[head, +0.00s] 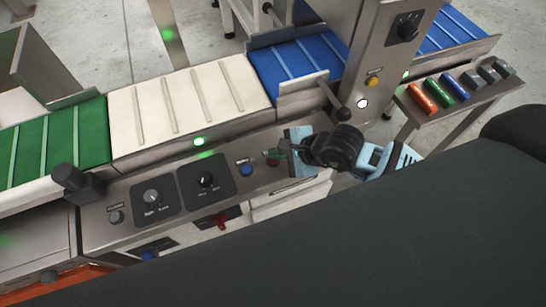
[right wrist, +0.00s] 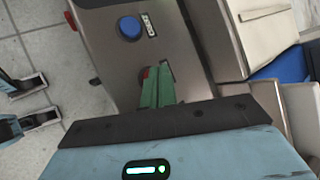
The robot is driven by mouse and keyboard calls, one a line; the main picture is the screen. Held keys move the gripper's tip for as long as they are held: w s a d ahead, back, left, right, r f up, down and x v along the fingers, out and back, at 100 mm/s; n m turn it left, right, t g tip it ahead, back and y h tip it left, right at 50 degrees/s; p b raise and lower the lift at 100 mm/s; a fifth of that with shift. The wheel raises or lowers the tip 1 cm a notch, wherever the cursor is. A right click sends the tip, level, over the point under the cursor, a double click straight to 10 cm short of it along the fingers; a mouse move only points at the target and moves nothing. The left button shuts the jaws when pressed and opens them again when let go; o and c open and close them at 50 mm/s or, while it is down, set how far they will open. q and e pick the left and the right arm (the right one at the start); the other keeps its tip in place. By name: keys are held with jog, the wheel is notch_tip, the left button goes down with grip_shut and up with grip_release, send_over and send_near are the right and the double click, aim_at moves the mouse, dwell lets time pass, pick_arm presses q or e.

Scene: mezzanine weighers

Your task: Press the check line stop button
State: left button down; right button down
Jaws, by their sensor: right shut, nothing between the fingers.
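A red button (head: 272,161) sits near the right end of the slanted grey control panel (head: 128,193), beside a small label too blurred to read. My right gripper (head: 279,152) is shut and empty, its green fingertips over the panel right by the red button. In the right wrist view the green fingers (right wrist: 158,92) point at the panel and hide most of the red button (right wrist: 146,72). Only a red edge shows beside the fingertips. I cannot tell whether they touch it.
A blue button (head: 246,170) is just left of the red one. Two black dials (head: 205,180) (head: 152,197) and a dark knob (head: 78,184) lie further left. Green, white and blue belts (head: 190,105) run behind. A red handle (head: 221,220) is below the panel.

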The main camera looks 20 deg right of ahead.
pick_arm(q)
jog(key=shift+s+f, duration=0.15)
jog(key=shift+f, duration=0.1)
pick_arm(e)
jog(key=shift+f, duration=0.45)
dwell(0.3)
jog(key=shift+r, duration=0.1)
pick_arm(q)
jog(key=shift+w+r+p, duration=0.4)
jog(key=shift+w+r, duration=0.1)
jog(key=shift+r, duration=0.25)
pick_arm(e)
jog(key=shift+r, duration=0.75)
jog(key=shift+r, duration=0.1)
